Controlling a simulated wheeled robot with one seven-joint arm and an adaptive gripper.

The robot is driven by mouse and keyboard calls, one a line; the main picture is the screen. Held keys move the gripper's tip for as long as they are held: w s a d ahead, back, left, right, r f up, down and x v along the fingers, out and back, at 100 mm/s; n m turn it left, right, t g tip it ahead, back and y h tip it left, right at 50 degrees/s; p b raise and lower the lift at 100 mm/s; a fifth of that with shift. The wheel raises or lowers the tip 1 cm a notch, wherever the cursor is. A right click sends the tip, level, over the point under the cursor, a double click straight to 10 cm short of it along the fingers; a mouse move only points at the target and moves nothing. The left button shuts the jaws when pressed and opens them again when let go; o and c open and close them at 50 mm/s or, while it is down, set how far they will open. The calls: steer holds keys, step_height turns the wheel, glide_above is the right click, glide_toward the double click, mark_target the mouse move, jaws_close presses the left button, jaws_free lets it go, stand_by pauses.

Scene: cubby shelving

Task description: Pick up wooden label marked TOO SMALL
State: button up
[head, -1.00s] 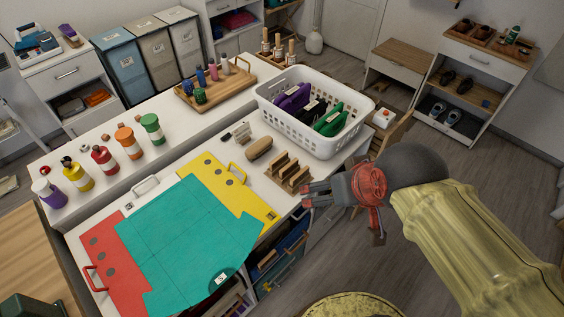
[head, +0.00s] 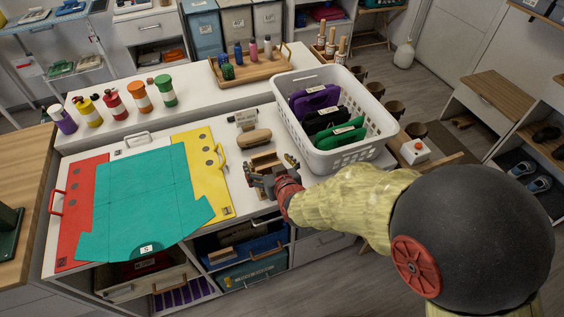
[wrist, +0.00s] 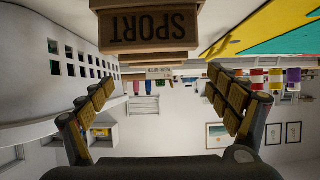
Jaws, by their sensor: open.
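My gripper (head: 270,171) is open at the front of a rack of wooden labels (head: 266,158) on the white worktop, left of the basket. In the wrist view, which appears upside down, my open gripper (wrist: 162,86) has its fingers spread below the labels, with nothing between them. The nearest wooden label (wrist: 150,27) reads SPORT, and other wooden pieces stand behind it. A small sign (wrist: 159,71) farther back has text too small to read surely. I cannot make out a label marked TOO SMALL in either view.
A white basket (head: 352,158) with folded fabric pouches stands close right of my gripper. A wooden brush-like block (head: 254,139) lies behind the rack. A teal sheet (head: 140,195) covers much of the worktop to the left, between red and yellow panels. Open shelves lie below.

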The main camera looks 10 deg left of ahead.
mark_target(264, 155)
steer(key=x, duration=0.2)
steer(key=shift+w+a+f+b, duration=0.15)
steer(key=shift+f+b, duration=0.1)
steer(key=shift+b, duration=0.1)
steer(key=x, duration=0.1)
steer(key=b+x, duration=0.1)
steer(key=x, duration=0.1)
steer(key=b+x, duration=0.1)
steer(key=x, duration=0.1)
steer(key=shift+w+d, duration=0.15)
steer(key=shift+d, duration=0.2)
steer(key=shift+w+a, duration=0.15)
steer(key=shift+w, duration=0.1)
steer(key=shift+c, duration=1.3)
steer(key=c, duration=0.9)
